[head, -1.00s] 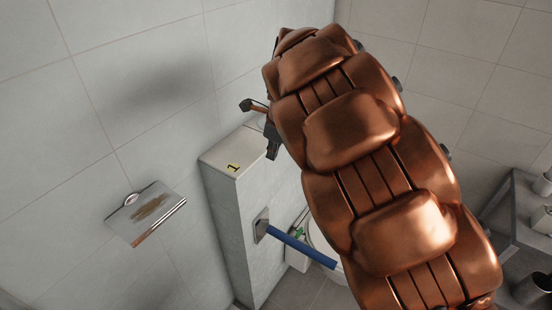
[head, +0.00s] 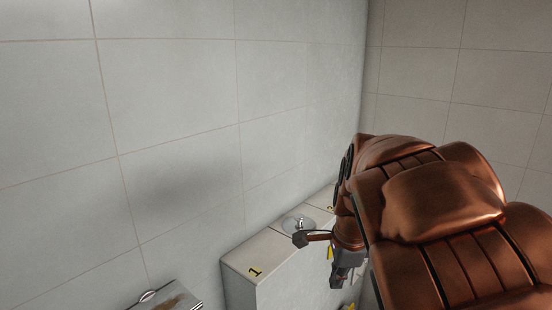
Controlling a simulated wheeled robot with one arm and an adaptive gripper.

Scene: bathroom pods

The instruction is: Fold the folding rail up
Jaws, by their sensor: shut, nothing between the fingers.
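The folding rail is not visible in the head view now; the area low on the ledge's front side is below the frame or behind my arm. My gripper (head: 347,268) is a small grey part at the far end of my copper arm, in front of the ledge. It is shut and holds nothing visible. The arm hides part of it, and its fingertips are hard to make out.
A wall-mounted paper holder (head: 168,301) is at the bottom edge. The tiled wall (head: 180,110) above is bare.

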